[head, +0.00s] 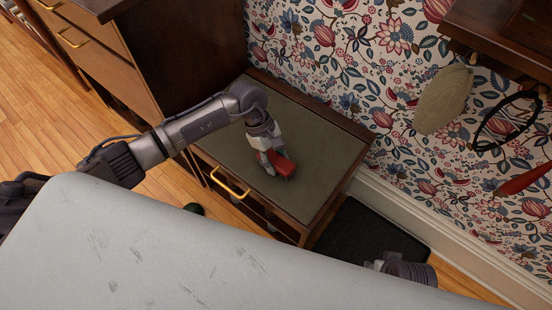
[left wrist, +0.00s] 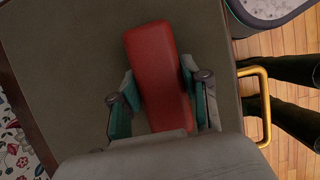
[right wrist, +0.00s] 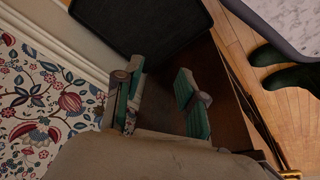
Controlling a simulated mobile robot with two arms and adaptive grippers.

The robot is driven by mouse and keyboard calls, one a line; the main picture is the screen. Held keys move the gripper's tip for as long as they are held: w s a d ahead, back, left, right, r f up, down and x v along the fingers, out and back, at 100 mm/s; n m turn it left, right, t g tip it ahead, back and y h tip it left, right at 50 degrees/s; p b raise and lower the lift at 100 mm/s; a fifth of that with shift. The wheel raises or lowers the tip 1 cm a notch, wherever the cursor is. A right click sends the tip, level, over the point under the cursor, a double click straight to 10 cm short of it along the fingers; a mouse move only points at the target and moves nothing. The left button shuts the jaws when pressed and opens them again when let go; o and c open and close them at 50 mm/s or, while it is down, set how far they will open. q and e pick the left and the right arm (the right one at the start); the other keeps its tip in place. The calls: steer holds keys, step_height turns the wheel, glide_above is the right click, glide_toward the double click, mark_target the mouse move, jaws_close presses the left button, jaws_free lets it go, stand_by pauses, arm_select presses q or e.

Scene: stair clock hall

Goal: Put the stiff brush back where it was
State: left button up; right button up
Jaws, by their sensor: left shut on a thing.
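The stiff brush shows as a red block (head: 282,164) in the head view and as a long red body (left wrist: 157,70) in the left wrist view. Its bristles are hidden. My left gripper (head: 268,160) is shut on it, with a finger on each side of the red body, over the grey-green top of the low cabinet (head: 310,115). I cannot tell whether the brush touches that top. My right gripper (right wrist: 160,100) is open and empty in the right wrist view, near a black tray or mat (right wrist: 140,25).
The black tray or mat (head: 365,240) lies on the floor right of the cabinet. A beige cap (head: 443,100), a black loop (head: 480,135) and a red object (head: 525,180) hang by the papered wall. Dark boots (right wrist: 290,80) stand on the wooden floor. Most of the cabinet top is clear.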

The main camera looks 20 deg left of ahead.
arm_select(q)
steer(key=o, duration=1.1)
arm_select(e)
steer(key=shift+r, duration=0.2)
arm_select(q)
steer(key=p+v, duration=0.1)
steer(key=v, duration=1.1)
steer(key=shift+d+r, duration=0.1)
steer(key=shift+r, duration=0.05)
arm_select(e)
steer(key=f, duration=0.4)
steer(key=shift+s+f, duration=0.35)
